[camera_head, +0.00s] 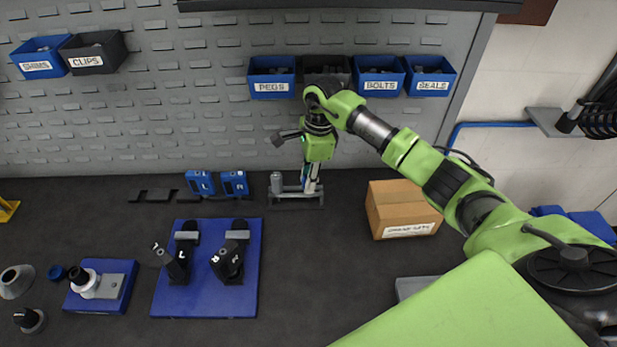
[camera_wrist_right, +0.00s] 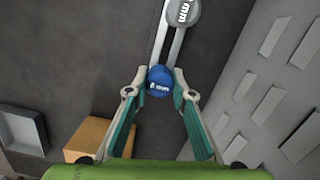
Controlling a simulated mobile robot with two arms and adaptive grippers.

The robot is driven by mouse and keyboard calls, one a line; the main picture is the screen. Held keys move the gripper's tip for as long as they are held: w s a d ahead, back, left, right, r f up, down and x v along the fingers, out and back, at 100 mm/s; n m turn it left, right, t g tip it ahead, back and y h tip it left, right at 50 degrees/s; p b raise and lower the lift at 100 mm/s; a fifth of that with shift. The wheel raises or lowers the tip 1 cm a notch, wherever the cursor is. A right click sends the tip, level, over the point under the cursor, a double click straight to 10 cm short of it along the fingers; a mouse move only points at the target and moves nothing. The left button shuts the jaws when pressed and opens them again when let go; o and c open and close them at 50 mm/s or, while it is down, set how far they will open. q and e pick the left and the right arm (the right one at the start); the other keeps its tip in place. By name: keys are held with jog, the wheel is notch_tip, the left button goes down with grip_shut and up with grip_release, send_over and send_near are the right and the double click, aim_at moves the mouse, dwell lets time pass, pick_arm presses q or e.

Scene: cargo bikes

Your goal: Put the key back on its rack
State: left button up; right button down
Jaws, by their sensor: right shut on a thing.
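The key rack (camera_head: 296,203) is a low grey stand near the back wall in the head view. A grey-topped key (camera_head: 276,183) stands upright at its left end; its round top, marked in mm, shows in the wrist view (camera_wrist_right: 183,13). The blue-topped key (camera_wrist_right: 159,81), also marked in mm, is between the fingertips of my right gripper (camera_head: 311,186), which is shut on it. The gripper points down over the rack's right end. The fingers hide most of the blue key, and I cannot tell whether its lower end is seated. My left gripper is not in view.
A cardboard box (camera_head: 402,208) stands right of the rack. Blue L (camera_head: 200,183) and R (camera_head: 235,183) blocks stand to its left. A blue board (camera_head: 206,300) with black parts lies in front left. Labelled bins, including pegs (camera_head: 271,87), hang on the back wall.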

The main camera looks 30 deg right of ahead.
jog(key=shift+f+b, duration=0.55)
jog(key=c, duration=1.8)
grip_release()
jog(key=shift+r, duration=0.1)
jog(key=shift+o, duration=0.2)
jog(key=shift+r+p, duration=0.6)
jog(key=shift+p, duration=0.1)
notch_tip(320, 180, up, 12)
jog(key=d+b, duration=0.1)
jog(key=b, duration=0.2)
jog(key=shift+s+d+f, duration=0.15)
jog(key=shift+s+d, duration=0.05)
jog(key=shift+d, duration=0.05)
jog(key=shift+f, duration=0.1)
